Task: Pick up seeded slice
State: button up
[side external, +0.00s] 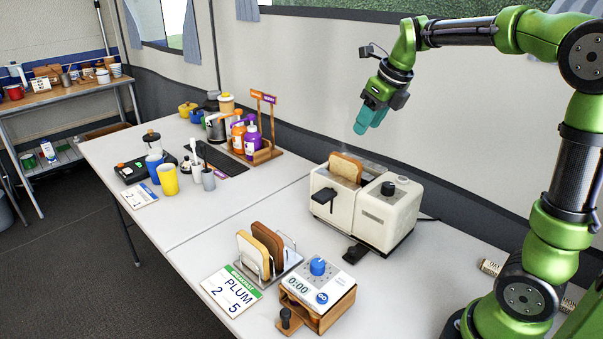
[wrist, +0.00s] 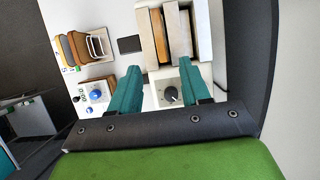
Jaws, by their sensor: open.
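A tan slice of bread (side external: 346,167) with a brown crust stands upright in a slot of the cream toaster (side external: 345,212). It also shows as a thin edge in the wrist view (wrist: 158,36). A pale slice (side external: 248,258) and a browner slice (side external: 267,242) stand in a wire rack left of the toaster. I cannot make out seeds on any of them, so I cannot tell which is the seeded slice. My gripper (side external: 360,128) is open and empty, above and apart from the toaster. Its teal fingers (wrist: 163,67) hang over the toaster's dial end.
A timer box with a blue knob (side external: 318,266) and a PLUM card (side external: 231,290) sit in front. A bottle holder (side external: 267,154), a yellow cup (side external: 168,180) and other kitchen things stand further left. The tent wall runs behind. Table space between the holder and toaster is clear.

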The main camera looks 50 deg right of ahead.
aim_at(347, 157)
jog(key=x, duration=0.8)
jog(key=shift+w+f, duration=0.1)
jog(key=shift+f, duration=0.15)
jog(key=shift+w+x, duration=0.15)
jog(key=shift+x, duration=1.15)
jog(key=shift+w+x, duration=0.1)
jog(key=shift+x, duration=1.25)
jog(key=shift+r, duration=0.15)
jog(key=c, duration=0.8)
